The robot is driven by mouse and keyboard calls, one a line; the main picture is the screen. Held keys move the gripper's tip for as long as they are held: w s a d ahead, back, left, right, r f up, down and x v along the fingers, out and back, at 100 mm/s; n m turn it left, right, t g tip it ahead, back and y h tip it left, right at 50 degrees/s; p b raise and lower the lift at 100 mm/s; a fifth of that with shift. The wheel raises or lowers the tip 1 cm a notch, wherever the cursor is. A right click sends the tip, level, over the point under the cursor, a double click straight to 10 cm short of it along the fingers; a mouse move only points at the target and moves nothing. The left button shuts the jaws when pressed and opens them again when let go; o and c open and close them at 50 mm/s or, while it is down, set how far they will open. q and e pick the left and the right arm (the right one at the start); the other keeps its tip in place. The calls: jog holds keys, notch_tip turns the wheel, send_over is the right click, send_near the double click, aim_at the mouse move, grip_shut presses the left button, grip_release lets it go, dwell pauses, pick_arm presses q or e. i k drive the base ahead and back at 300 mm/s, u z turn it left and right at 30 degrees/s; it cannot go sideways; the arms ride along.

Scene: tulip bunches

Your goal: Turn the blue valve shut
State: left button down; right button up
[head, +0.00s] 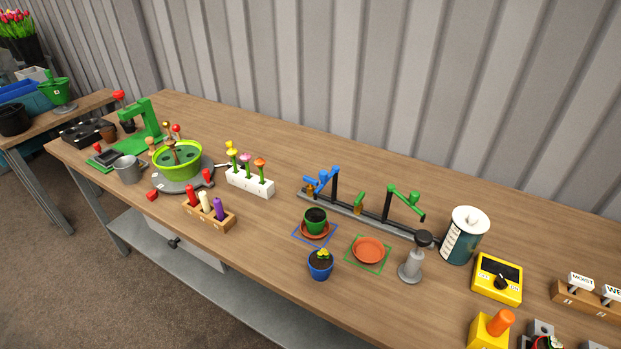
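The blue valve (321,178) sits on the left part of a dark rail toward the back middle of the wooden table. It looks like a blue lever and spout on a dark post, with a small brass-coloured part at its left. The lever's exact angle is too small to tell. A green valve (406,201) of similar shape stands at the rail's right, and a smaller green and brass part (359,203) sits between them. Neither of my grippers is in view.
In front of the rail are a green pot (315,220) on a saucer, a blue pot (320,265), an empty orange saucer (369,249) and a grey pump-like stand (413,259). A white planter (249,181) is left. A teal canister (464,236) is right.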

aim_at(305, 179)
jog(key=u, duration=2.1)
jog(key=i, duration=2.1)
jog(key=z, duration=3)
